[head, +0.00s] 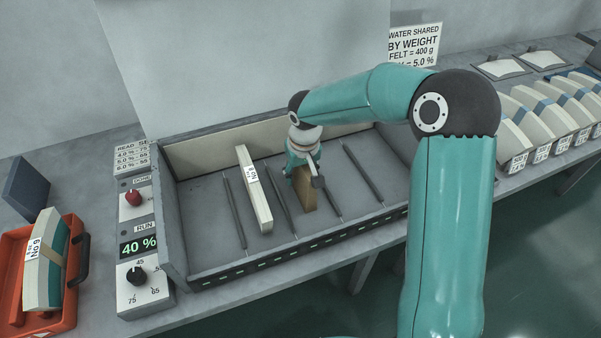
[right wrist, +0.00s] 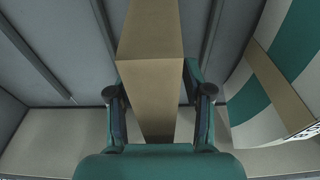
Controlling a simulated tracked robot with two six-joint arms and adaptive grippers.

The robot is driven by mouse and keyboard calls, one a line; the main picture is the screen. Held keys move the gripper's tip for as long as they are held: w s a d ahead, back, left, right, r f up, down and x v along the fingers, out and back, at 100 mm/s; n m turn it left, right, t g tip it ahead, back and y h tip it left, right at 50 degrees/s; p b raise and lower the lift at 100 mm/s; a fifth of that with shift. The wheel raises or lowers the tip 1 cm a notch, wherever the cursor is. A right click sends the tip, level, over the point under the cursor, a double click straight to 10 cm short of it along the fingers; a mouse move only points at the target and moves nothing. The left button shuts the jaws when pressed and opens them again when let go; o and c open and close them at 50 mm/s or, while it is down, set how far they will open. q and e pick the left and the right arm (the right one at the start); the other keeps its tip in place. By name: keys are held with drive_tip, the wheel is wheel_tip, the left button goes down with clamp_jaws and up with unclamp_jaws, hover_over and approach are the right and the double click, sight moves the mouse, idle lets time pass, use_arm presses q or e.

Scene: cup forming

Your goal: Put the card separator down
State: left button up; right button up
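The card separator (head: 305,192) is a plain brown upright block low inside the grey tray (head: 207,225). I cannot tell whether its lower edge touches the floor. My right gripper (head: 303,165) is above it, fingers pointing down around its upper part. My left gripper is not in view.
A pale labelled block (head: 255,190) stands left of the separator; a green-and-white striped block (right wrist: 285,75) shows close by in the right wrist view. Thin dark rods (head: 362,172) cross the tray floor. A control panel (head: 138,240) adjoins the tray. A red tray (head: 62,318) holds another block.

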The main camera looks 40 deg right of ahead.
drive_tip(key=shift+r, duration=0.15)
drive_tip(key=r, duration=0.4)
drive_tip(key=s+r, duration=0.1)
drive_tip(key=r, duration=0.6)
drive_tip(key=shift+s+a+r, duration=0.2)
drive_tip(key=shift+s+r, duration=0.2)
idle(0.5)
